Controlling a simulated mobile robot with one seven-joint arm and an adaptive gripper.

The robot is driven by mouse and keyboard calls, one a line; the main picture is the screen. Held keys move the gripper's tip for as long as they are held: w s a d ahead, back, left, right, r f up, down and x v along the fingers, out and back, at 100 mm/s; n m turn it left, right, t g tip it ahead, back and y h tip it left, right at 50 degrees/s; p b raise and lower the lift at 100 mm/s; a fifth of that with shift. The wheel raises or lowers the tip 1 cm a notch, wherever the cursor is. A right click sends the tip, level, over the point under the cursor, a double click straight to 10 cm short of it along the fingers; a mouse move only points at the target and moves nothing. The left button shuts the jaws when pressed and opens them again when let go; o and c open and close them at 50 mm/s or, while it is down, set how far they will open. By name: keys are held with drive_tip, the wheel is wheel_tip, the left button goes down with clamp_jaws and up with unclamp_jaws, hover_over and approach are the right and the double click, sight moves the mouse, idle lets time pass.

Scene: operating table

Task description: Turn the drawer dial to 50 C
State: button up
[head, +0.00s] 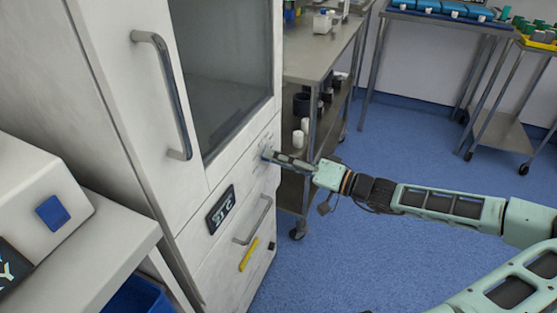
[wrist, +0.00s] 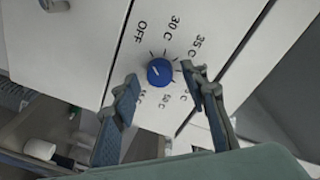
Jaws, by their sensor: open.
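The drawer dial (wrist: 160,72) is a round blue knob with a white mark on the white cabinet front. Labels around it read OFF, 30 C and 35 C; the lower ones, one seemingly 50 C, are small and partly blurred. The mark's exact setting is hard to tell. My gripper (wrist: 159,78) is open, with one finger on each side of the dial; I cannot tell whether either touches it. In the head view my gripper (head: 270,154) reaches the cabinet front and hides the dial. A dark display (head: 220,209) shows a temperature that looks like 21 C.
The drawer handle (head: 253,221) and a yellow strip (head: 249,254) lie below the dial area. A tall door handle (head: 165,95) stands out at upper left. A steel shelf cart (head: 318,60) stands close behind my gripper. Blue floor (head: 390,150) is open to the right.

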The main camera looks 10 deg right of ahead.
clamp_jaws()
idle(0.3)
